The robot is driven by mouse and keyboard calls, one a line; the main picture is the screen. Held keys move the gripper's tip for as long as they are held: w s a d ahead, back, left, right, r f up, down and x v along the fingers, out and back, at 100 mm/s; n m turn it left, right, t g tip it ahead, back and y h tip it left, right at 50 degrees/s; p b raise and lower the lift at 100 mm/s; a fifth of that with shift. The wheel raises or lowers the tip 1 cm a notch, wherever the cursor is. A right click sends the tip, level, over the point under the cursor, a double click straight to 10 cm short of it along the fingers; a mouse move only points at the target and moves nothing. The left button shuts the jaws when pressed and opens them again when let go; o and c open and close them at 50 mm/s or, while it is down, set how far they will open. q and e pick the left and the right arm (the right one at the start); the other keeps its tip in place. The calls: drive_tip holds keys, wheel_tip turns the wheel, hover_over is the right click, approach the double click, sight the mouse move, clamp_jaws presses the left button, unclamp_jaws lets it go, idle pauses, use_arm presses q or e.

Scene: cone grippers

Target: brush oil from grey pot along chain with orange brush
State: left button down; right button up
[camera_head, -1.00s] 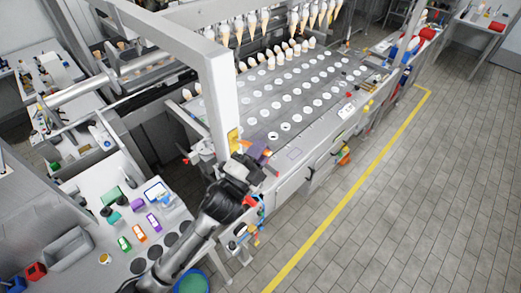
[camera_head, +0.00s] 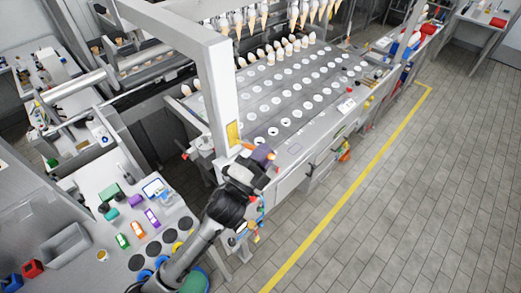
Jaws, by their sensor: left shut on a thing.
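My left gripper (camera_head: 256,160) is at the near corner of the cone machine, beside the upright post. I cannot pick out the chain. My right gripper is not in view.
The machine's plate (camera_head: 285,95) has rows of round holes, with cones hanging above its far end. A white post (camera_head: 217,90) stands close to my gripper. A side table (camera_head: 85,235) holds coloured items and black discs. Tiled floor is open at right.

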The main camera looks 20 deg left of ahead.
use_arm(q)
drive_tip(key=shift+s+d, duration=0.3)
drive_tip(key=shift+d, duration=0.4)
drive_tip(key=shift+s+d, duration=0.3)
drive_tip(key=shift+d, duration=0.45)
drive_tip(key=shift+s+d, duration=0.3)
drive_tip(key=shift+d, duration=0.4)
drive_tip(key=shift+s+d, duration=0.3)
drive_tip(key=shift+d, duration=0.4)
drive_tip(key=shift+s+d, duration=0.25)
drive_tip(key=shift+d, duration=0.45)
